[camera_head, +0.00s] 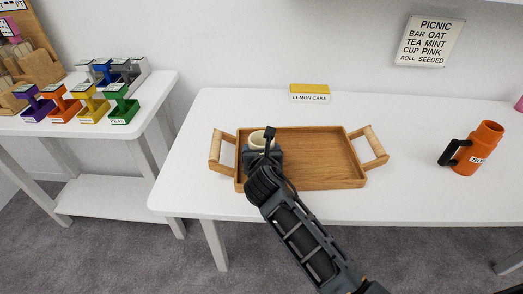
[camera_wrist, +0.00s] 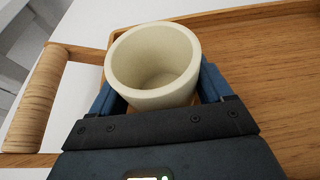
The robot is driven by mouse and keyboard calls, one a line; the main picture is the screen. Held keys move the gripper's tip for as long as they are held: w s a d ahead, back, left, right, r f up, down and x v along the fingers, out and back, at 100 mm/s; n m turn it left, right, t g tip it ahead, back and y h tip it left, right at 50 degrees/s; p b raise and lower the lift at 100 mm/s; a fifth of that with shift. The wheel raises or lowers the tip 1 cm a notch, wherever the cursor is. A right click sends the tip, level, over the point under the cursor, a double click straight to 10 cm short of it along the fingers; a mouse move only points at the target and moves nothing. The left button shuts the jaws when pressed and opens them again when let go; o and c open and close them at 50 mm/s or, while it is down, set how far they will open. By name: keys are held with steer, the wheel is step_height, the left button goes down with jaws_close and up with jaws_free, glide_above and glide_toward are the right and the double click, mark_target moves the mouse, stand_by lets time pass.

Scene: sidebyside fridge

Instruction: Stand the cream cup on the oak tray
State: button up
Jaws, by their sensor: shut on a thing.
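The cream cup (camera_head: 257,140) is upright over the left end of the oak tray (camera_head: 318,158) in the head view. In the wrist view the cup (camera_wrist: 153,62) shows its open, empty inside, and the tray (camera_wrist: 262,48) lies around and beneath it. My gripper (camera_head: 270,150) is shut on the cup, with blue fingers on both of its sides in the wrist view (camera_wrist: 158,92). The cup's base is hidden by my gripper, so I cannot tell whether it touches the tray. The rest of the tray is bare.
An orange flask (camera_head: 480,148) with a black handle stands at the right of the white table (camera_head: 420,200). A yellow lemon cake box (camera_head: 309,93) stands behind the tray. A side table at left holds several coloured holders (camera_head: 70,104). A picnic list (camera_head: 430,42) hangs on the wall.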

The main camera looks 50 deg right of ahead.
steer(key=shift+f, duration=0.1)
steer(key=o, duration=1.3)
steer(key=shift+s+a+r, duration=0.15)
steer(key=shift+r, duration=0.05)
steer(key=v, duration=1.1)
steer(key=shift+s+a+r, duration=0.15)
steer(key=shift+r, duration=0.05)
